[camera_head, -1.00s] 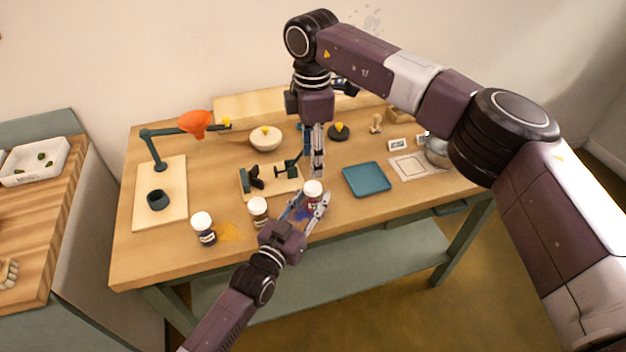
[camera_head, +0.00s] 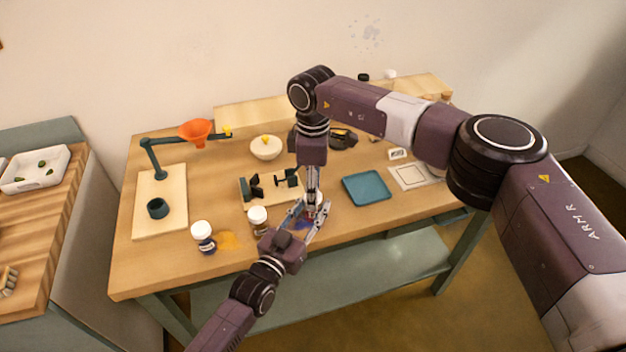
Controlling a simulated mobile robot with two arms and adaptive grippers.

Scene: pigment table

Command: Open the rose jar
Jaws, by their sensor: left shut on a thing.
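The rose jar (camera_head: 319,198), by its place the one between my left fingers, stands near the front middle of the table. It is mostly hidden, with a bit of its white lid showing. My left gripper (camera_head: 310,218) is shut around its body from the front. My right gripper (camera_head: 313,196) points straight down from above, its fingertips at the lid. Whether they grip the lid is too small to tell. Two other white-lidded jars stand to the left, the middle jar (camera_head: 257,220) and the far left jar (camera_head: 203,237).
A teal tray (camera_head: 367,188) lies to the right. A stand with a black clamp (camera_head: 256,187) is just behind the jars. A white bowl (camera_head: 266,148) and an orange funnel (camera_head: 196,131) on an arm are farther back.

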